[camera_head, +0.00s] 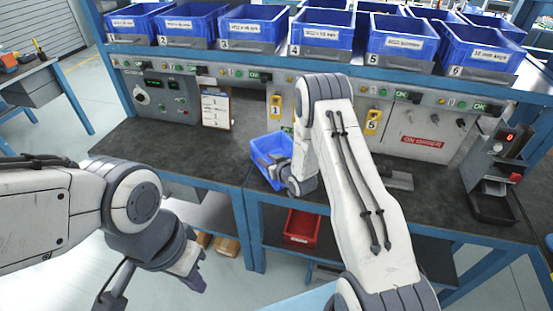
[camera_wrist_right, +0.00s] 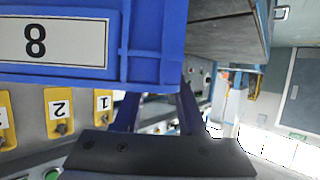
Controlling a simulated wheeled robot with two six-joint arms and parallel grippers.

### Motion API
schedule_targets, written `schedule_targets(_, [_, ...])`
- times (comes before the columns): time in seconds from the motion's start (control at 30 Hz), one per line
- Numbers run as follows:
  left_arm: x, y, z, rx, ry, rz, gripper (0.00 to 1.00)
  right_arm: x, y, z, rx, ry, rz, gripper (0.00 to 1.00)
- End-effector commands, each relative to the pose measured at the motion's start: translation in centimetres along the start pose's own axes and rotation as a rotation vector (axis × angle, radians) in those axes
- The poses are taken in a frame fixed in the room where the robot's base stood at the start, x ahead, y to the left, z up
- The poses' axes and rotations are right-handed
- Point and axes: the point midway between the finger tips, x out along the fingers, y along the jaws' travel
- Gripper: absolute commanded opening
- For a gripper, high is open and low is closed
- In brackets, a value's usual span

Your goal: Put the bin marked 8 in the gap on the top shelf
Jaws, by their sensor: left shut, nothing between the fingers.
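The bin marked 8 (camera_head: 262,148) is blue and sits tilted in the picture at the bench's front edge. Its label (camera_wrist_right: 50,42) fills the upper left of the right wrist view. My right gripper (camera_head: 284,172) is at the bin's right side. Its fingers (camera_wrist_right: 158,110) pass behind the bin, which hides their tips, so their grip is unclear. My left gripper (camera_head: 188,275) is shut and empty, low in front of the bench. The top shelf (camera_head: 250,60) carries a front row of blue bins and more behind; I cannot make out the gap.
A red bin (camera_head: 302,228) sits below the bench. A control panel with yellow tags (camera_head: 275,107) stands behind the bin. A clipboard (camera_head: 216,108) leans at the panel. A grey device with a red display (camera_head: 495,160) stands at the right. The bench's left part (camera_head: 170,145) is mostly clear.

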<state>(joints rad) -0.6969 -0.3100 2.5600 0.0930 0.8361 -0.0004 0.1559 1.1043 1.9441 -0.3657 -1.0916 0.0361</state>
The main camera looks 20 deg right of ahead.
Motion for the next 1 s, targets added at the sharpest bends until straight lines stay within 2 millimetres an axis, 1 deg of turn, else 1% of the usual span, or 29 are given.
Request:
schedule_targets(0.1, [-0.15,0.01,-0.01,0.0,0.0,0.0,0.0,0.64,0.04,0.01,0.0,0.0,0.001,0.4])
schedule_targets(0.3, [-0.11,0.01,0.0,0.0,0.0,0.0,0.0,0.66,0.14,0.07,0.001,-0.001,0.002,0.4])
schedule_targets(0.33, [-0.11,0.01,0.0,0.0,0.0,0.0,0.0,0.65,0.14,0.07,0.001,-0.001,0.002,0.36])
schedule_targets(0.37, [-0.11,0.01,0.0,0.0,0.0,0.0,0.0,0.64,0.15,0.07,0.001,-0.001,0.002,0.25])
schedule_targets(0.4, [-0.11,0.01,0.0,0.0,0.0,0.0,0.0,0.64,0.16,0.07,0.001,-0.001,0.002,0.09])
schedule_targets(0.43, [-0.11,0.01,0.0,0.0,0.0,0.0,0.0,0.63,0.16,0.07,0.001,-0.001,0.002,0.0])
schedule_targets(1.0, [-0.11,0.01,-0.01,0.0,0.0,0.0,0.0,0.58,0.25,0.06,0.001,-0.001,0.003,0.0])
